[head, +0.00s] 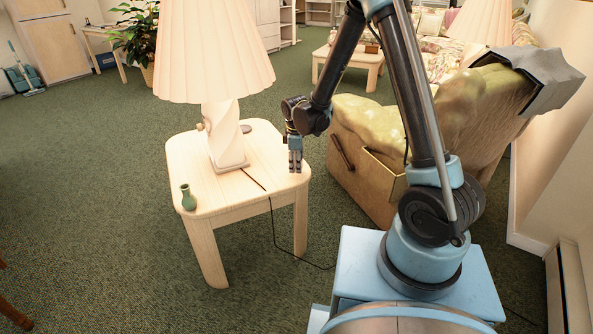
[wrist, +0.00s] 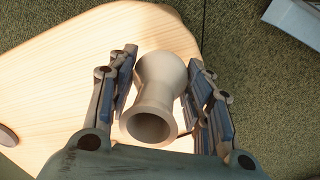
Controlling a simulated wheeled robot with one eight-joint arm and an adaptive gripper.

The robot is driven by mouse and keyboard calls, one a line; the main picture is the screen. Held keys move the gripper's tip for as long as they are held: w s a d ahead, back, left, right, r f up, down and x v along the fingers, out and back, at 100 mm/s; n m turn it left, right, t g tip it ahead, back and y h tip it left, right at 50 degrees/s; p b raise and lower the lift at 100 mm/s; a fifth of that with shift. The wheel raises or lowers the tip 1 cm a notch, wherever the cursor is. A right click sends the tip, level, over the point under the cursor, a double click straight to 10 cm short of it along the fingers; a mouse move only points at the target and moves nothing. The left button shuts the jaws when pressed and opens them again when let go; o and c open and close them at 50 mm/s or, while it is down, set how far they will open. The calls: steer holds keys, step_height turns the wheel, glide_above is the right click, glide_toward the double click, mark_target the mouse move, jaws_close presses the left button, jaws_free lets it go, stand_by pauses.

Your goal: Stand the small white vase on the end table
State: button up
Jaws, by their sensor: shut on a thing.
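The small white vase (wrist: 160,85) shows in the wrist view between the two fingers, its round open mouth facing the camera. My gripper (wrist: 163,92) is shut on it. In the head view my gripper (head: 295,166) points down at the right edge of the light wooden end table (head: 268,178); the vase is not distinguishable there, hidden by the fingers. The pale table top also lies behind the vase in the wrist view (wrist: 70,65). I cannot tell whether the vase's foot touches the table.
A lamp (head: 225,135) with a wide pleated shade stands mid-table. A small green vase (head: 188,197) stands near the front left corner. A dark disc (head: 245,128) lies behind the lamp base. A lamp cord (head: 273,222) hangs off the table. An armchair (head: 365,165) stands right.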

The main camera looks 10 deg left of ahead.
steer(key=shift+f, duration=1.65)
steer(key=o, duration=1.1)
steer(key=shift+r, duration=0.1)
